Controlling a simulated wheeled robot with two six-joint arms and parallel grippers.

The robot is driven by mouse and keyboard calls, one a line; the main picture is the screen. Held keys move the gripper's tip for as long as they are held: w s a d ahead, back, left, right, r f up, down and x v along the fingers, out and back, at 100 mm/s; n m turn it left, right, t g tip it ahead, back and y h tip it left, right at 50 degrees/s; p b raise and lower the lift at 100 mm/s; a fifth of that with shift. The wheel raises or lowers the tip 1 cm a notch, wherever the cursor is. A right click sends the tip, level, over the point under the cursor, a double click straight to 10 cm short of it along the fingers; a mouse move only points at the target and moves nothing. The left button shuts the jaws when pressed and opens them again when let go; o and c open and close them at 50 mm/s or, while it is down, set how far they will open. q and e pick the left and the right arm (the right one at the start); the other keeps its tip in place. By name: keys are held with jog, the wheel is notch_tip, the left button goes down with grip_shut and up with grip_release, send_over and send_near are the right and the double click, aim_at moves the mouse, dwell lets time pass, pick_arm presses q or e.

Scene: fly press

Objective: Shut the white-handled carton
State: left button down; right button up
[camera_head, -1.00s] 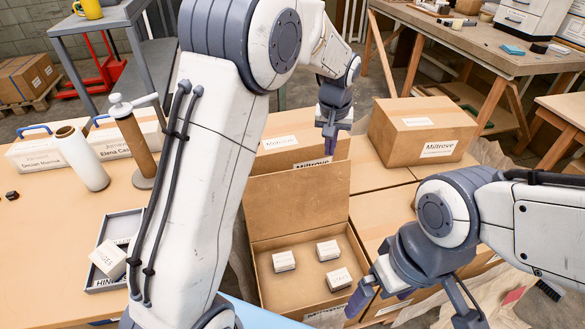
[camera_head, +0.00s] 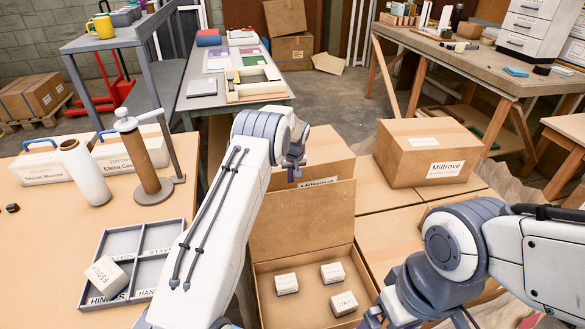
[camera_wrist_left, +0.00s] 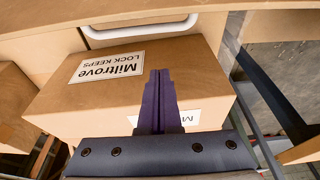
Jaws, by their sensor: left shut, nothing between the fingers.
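The open carton (camera_head: 262,303) stands at the bottom middle of the head view, with several small white boxes inside. Its lid (camera_head: 300,222) stands up at the far side. In the left wrist view a white handle (camera_wrist_left: 138,30) shows on a brown panel, which looks like the lid's outer face. My left gripper (camera_head: 293,176) is at the lid's top edge, on its far side; contact cannot be told. Its fingers (camera_wrist_left: 157,100) are shut and empty, in front of a closed Miltrove carton (camera_wrist_left: 185,75). My right gripper (camera_head: 385,314) is at the carton's right, partly cut off.
A closed Miltrove carton (camera_head: 428,150) stands to the right on other cartons. My left arm passes over the carton's left side.

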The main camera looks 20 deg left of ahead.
pick_arm(q)
jog(key=shift+s+d+f+p, duration=0.1)
jog(key=shift+s+d+p, duration=0.25)
jog(key=shift+s+d, duration=0.35)
jog(key=shift+s+d+f+p, duration=0.1)
jog(key=shift+s+d+p, duration=0.25)
jog(key=shift+s, duration=0.55)
